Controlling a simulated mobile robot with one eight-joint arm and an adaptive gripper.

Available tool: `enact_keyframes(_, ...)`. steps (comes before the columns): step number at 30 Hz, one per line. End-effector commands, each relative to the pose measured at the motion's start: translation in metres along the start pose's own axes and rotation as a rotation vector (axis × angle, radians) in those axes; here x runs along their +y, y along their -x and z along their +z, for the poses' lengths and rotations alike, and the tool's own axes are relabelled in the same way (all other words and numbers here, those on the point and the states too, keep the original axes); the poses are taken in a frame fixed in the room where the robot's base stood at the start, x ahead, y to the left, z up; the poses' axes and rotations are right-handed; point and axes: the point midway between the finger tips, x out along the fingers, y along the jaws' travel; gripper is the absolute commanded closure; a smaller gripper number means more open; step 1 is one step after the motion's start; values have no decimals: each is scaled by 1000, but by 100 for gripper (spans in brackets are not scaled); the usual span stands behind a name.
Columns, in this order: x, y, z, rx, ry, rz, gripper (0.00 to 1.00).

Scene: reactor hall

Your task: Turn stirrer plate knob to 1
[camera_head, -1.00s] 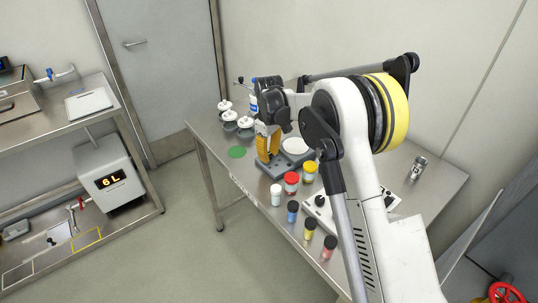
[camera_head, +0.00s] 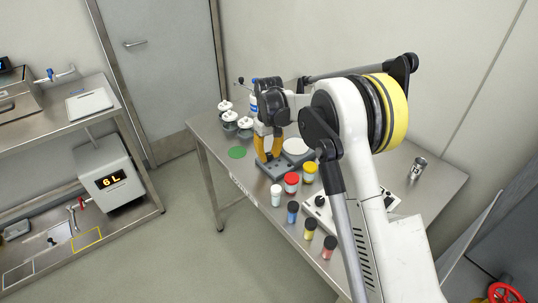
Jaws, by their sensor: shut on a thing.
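The stirrer plate (camera_head: 276,173) is a dark grey device on the steel table, with a round white top (camera_head: 296,147). My gripper (camera_head: 268,158) points down at the left part of the stirrer plate, beside the white top. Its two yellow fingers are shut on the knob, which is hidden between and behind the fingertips. The knob's setting cannot be read from here.
On the steel table (camera_head: 225,160), a red-lidded jar (camera_head: 291,182), a yellow-lidded jar (camera_head: 310,172) and several small bottles stand close in front of the stirrer plate. White-topped bottles (camera_head: 229,118) stand behind. A green disc (camera_head: 237,152) lies to the left.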

Motion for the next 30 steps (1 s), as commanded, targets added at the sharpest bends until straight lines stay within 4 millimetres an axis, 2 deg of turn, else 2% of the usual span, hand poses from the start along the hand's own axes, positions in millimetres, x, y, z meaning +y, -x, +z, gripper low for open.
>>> enact_keyframes(13,-1,-1,0,-2,-251,0,100)
enact_keyframes(30,-1,-1,0,-2,-298,0,100)
